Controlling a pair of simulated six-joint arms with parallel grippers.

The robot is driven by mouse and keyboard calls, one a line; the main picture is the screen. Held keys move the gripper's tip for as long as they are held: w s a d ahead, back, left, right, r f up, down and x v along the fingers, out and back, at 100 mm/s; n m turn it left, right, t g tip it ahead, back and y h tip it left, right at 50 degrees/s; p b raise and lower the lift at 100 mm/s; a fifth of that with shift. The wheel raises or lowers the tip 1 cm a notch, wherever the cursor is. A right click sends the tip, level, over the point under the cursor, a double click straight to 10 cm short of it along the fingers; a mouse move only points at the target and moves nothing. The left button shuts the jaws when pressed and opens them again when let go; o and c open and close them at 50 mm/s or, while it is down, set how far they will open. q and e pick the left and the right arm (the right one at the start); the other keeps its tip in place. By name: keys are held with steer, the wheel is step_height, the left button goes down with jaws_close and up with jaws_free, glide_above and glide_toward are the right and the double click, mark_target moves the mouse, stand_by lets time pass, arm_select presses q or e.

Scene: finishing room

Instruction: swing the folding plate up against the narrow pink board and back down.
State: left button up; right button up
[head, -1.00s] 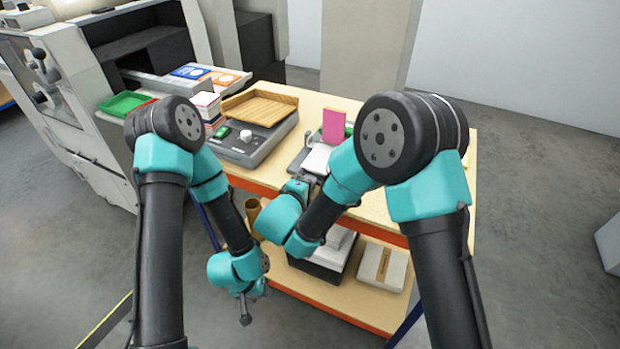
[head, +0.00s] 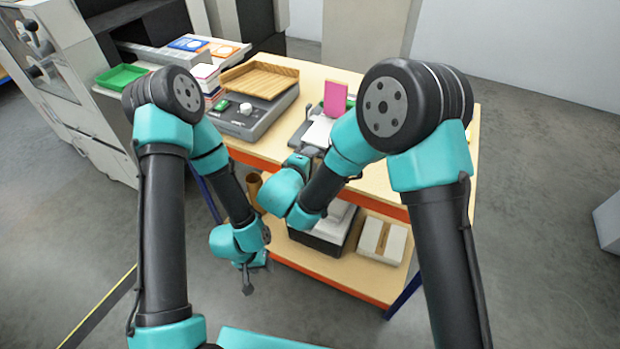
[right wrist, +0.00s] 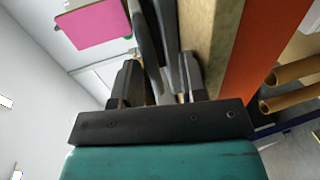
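The narrow pink board (head: 335,98) stands upright on the table at the back of a small grey fixture; in the right wrist view it shows at the upper left (right wrist: 95,22). A pale, flat folding plate (head: 318,131) lies down in front of it. My right gripper (head: 307,151) is at the plate's near side, by the table's front edge. In the right wrist view its fingers (right wrist: 162,82) stand apart with a dark bar between them and a gap beside the right finger. My left gripper (head: 247,279) hangs low before the table; its fingers are too small to judge.
A grey scale-like device (head: 243,126) with a wooden tray (head: 260,78) stands left of the fixture. A stack of cards and a green tray (head: 122,77) are farther left. The lower shelf (head: 340,272) holds boxes and brown tubes. The table's right side looks mostly clear.

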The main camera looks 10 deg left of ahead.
step_height(320, 180, up, 3)
steer(key=shift+f, duration=0.1)
steer(key=s+d+r, duration=0.1)
steer(key=s+d, duration=0.2)
steer(key=s, duration=1.2)
steer(key=shift+s+r, duration=0.35)
steer(key=shift+r, duration=0.05)
